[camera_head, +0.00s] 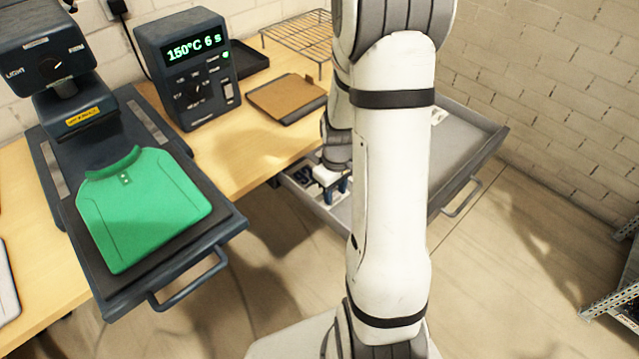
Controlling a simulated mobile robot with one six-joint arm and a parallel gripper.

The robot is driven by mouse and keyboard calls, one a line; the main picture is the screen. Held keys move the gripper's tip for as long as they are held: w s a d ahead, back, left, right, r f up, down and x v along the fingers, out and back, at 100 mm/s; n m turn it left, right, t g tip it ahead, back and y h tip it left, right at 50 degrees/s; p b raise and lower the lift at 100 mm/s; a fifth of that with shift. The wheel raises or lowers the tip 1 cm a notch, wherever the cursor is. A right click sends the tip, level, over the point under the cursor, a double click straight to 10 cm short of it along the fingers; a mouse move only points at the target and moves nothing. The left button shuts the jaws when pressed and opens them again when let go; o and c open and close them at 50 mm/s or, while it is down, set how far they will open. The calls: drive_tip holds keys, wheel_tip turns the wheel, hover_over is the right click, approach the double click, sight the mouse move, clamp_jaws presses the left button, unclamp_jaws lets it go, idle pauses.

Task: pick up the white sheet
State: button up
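My gripper (336,192) is low over an open grey drawer (466,142), with its dark blue fingers pointing down. It is small and partly covered by my arm, so I cannot tell whether it is open or shut. A small white sheet (302,175) with dark figures on it lies in the drawer's left part, just left of the gripper. I cannot tell whether the fingers touch it or anything else. My arm hides the middle of the drawer.
A green polo shirt (145,205) lies on the heat press's lower plate (222,224) at left. A control box (190,70) reads 150°C 6 s. A brown pad (287,96) and a wire rack (300,36) are on the wooden table (237,150). A shelf edge (612,300) is at right.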

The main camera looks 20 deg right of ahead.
drive_tip(key=c, duration=0.7)
drive_tip(key=shift+o, duration=0.2)
drive_tip(key=shift+r, duration=0.1)
drive_tip(key=shift+r, duration=0.6)
drive_tip(key=s, duration=0.1)
drive_tip(key=s+d, duration=0.1)
drive_tip(key=s, duration=0.2)
drive_tip(key=shift+d, duration=0.25)
wheel_tip(320, 180, up, 14)
drive_tip(key=p, duration=0.1)
drive_tip(key=shift+f, duration=0.2)
